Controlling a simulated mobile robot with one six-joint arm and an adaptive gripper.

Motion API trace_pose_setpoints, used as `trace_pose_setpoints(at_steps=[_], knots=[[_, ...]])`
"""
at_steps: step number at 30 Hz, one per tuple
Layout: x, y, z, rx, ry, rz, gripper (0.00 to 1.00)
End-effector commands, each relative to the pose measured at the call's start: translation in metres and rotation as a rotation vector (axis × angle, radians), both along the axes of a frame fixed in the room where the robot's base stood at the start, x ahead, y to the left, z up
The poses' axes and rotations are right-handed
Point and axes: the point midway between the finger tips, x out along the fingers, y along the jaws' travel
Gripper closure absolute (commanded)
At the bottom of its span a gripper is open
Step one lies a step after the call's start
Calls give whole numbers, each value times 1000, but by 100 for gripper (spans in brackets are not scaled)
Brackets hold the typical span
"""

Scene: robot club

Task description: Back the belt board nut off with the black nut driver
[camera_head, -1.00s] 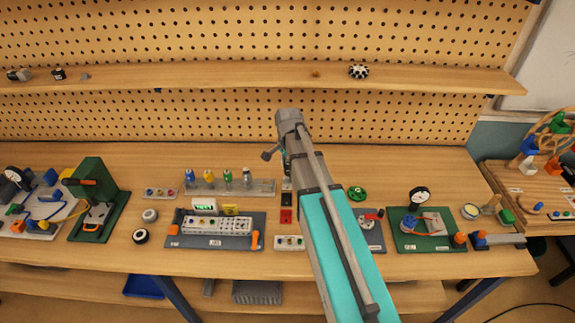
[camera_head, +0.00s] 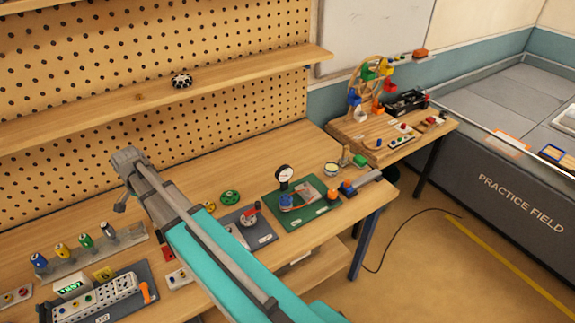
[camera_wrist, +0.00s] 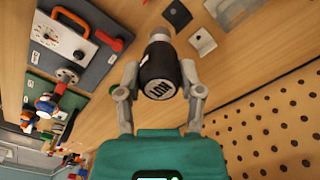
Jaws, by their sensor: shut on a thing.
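The black nut driver (camera_wrist: 158,78), with a white NUT label on its handle, is between the two grey fingers of my gripper (camera_wrist: 161,68) in the wrist view. The gripper is shut on it. Its silver end points away from the gripper, and the tip appears clear of the bench.
A rack (camera_head: 82,262) with several coloured drivers stands on the bench at the left. A grey board (camera_head: 262,232) and a green board with a gauge (camera_head: 330,200) lie right of my arm. A colourful wheel (camera_head: 355,98) stands on the right table. Floor is open at the right.

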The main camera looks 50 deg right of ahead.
Motion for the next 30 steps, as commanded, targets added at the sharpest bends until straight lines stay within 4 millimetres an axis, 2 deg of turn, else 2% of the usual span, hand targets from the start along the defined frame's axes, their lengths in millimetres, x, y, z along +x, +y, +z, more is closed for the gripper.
trace_pose_setpoints(at_steps=[1,3,10,30], knots=[[0,0,-15,0,0,0,93],[0,0,-25,0,0,0,93],[0,0,-47,0,0,0,93],[0,0,-50,0,0,0,93]])
